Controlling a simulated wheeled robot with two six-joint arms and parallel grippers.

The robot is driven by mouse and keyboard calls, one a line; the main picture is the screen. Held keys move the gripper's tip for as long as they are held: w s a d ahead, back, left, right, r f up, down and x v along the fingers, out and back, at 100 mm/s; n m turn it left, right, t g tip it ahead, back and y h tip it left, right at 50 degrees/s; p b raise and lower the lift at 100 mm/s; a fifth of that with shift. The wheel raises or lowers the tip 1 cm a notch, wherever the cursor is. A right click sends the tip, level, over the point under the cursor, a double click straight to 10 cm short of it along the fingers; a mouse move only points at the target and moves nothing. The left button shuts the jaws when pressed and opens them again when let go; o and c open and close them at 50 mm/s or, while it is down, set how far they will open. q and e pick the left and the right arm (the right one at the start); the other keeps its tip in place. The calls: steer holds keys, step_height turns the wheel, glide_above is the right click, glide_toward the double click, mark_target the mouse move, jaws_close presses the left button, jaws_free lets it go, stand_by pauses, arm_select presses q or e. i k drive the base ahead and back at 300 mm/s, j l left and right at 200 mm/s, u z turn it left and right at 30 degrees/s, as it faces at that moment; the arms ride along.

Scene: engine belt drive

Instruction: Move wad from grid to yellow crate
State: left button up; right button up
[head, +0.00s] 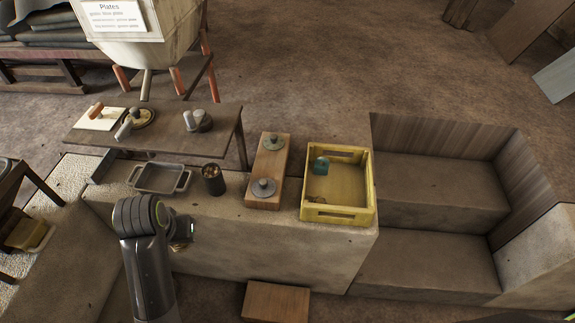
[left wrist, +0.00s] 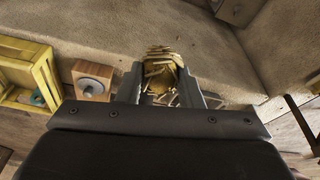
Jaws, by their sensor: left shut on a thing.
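My left gripper (head: 185,240) is in front of the counter, left of the yellow crate in the head view. In the left wrist view my left gripper (left wrist: 168,90) is shut on a wad (left wrist: 162,62), a tan bundle of straw-like strands. In the head view the wad is mostly hidden by my arm. The yellow crate (head: 340,216) stands on the counter's right end, holding a teal item (head: 321,165) and a small brown item (head: 318,200). Its edge also shows in the left wrist view (left wrist: 42,75). I cannot clearly make out a grid. My right gripper is out of view.
Left of the crate is a wooden board (head: 270,160) with two round metal pieces. A dark cup (head: 213,180) and a grey two-handled tray (head: 160,178) stand further left. A dark bench (head: 210,142) is behind. Wide steps (head: 435,190) lie to the right.

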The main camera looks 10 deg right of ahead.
mark_target(350, 175)
steer(key=i+l, duration=0.1)
steer(key=l, duration=0.3)
steer(key=i+l, duration=0.1)
steer(key=l, duration=0.3)
steer(key=i+l+z, duration=0.1)
steer(key=l, duration=0.3)
steer(key=i+l, duration=0.1)
steer(key=l, duration=0.3)
steer(key=i+l, duration=0.1)
steer(key=l, duration=0.3)
steer(key=i+l+z, duration=0.1)
steer(key=l, duration=0.3)
